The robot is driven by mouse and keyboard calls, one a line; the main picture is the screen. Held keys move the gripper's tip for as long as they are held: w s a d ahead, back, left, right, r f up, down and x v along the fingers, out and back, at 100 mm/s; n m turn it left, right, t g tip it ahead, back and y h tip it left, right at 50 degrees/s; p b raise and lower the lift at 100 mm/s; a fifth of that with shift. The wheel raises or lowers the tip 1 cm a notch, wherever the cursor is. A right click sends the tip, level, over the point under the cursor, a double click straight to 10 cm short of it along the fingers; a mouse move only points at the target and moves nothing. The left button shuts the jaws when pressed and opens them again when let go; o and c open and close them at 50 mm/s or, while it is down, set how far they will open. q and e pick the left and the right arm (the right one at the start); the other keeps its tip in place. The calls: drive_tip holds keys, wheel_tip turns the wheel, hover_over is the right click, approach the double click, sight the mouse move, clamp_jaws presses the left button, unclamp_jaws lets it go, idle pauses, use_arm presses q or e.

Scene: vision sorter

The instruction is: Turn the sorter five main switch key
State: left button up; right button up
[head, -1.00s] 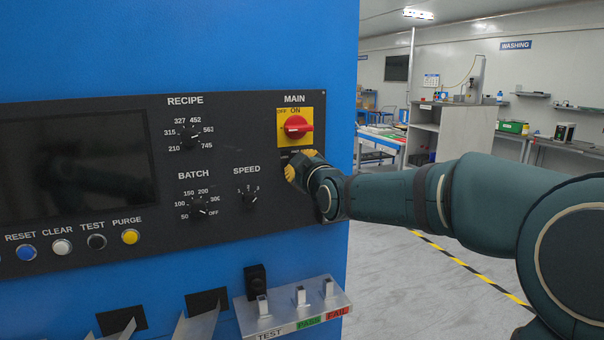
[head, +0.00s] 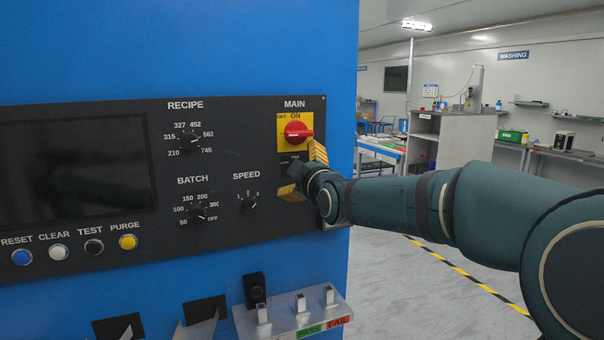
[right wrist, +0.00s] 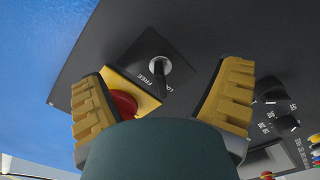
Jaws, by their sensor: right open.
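The main switch (head: 297,131) is a red rotary knob on a yellow plate, with its handle pointing right, near ON. Directly below it is a small dark key-switch plate (head: 291,158), partly hidden by my right gripper. In the right wrist view this plate carries a silver round key switch (right wrist: 160,67) marked FREE and LOCK. The red knob (right wrist: 124,104) shows there too, partly covered. My right gripper (head: 303,173) is open and empty, its yellow ridged fingers spread in front of the panel. In the wrist view the key switch lies between and beyond the fingertips (right wrist: 160,82). My left gripper is not seen.
The black panel (head: 240,222) also carries a recipe dial (head: 191,142), a batch dial (head: 198,211), a speed dial (head: 248,203) and several push buttons. A metal shelf (head: 282,318) with small switches juts out below. Open floor lies to the right.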

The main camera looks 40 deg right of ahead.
drive_tip(key=b+v, duration=0.3)
drive_tip(key=v, duration=0.5)
idle(0.7)
idle(0.4)
